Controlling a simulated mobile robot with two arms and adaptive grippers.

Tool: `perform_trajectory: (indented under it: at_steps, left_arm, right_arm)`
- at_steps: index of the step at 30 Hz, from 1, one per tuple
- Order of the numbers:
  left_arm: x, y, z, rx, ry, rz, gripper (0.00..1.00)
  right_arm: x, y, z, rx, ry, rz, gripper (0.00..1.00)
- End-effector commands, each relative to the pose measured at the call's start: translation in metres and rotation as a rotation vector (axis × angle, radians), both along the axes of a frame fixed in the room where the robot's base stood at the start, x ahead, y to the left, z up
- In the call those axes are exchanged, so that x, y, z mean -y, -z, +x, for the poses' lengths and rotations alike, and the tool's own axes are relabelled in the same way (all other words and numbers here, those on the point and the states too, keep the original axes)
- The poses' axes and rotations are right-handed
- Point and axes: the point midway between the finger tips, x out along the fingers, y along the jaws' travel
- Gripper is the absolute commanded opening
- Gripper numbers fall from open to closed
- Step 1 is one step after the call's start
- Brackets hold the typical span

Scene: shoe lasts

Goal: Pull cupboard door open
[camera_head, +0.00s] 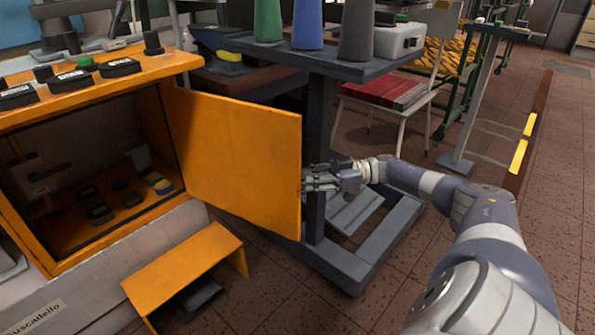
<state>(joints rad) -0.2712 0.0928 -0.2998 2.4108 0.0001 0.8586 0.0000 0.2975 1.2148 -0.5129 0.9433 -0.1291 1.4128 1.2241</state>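The orange cupboard door (235,160) stands wide open, swung out to the right from its hinge edge beside the cupboard opening. The orange cupboard (185,62) is on the left, and its dark inside shows several small dark items. My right gripper (308,182) is at the door's free edge, with its fingertips touching or very close to it. I cannot tell whether the fingers are closed on the edge. My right arm reaches in from the lower right. My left gripper is not in view.
A dark stand (340,68) with green, blue and grey cones stands just behind the door and my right gripper. A small orange step (185,265) sits on the floor below the door. A chair with a red stack (390,90) is behind.

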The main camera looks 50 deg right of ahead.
Motion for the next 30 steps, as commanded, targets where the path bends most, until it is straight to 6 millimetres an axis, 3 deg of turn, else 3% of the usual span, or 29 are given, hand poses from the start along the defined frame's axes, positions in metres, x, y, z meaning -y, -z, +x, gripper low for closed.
perform_trajectory:
  at_steps: [11,21,30]
  left_arm:
    - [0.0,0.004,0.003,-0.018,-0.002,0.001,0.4]
    - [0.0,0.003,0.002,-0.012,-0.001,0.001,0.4]
    - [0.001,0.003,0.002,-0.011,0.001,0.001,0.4]
  right_arm:
    - [0.007,-0.004,-0.003,0.012,0.003,0.003,0.17]
    - [0.058,-0.004,-0.039,0.01,0.009,0.002,0.17]
    - [0.088,-0.004,-0.061,0.012,0.009,0.001,0.17]
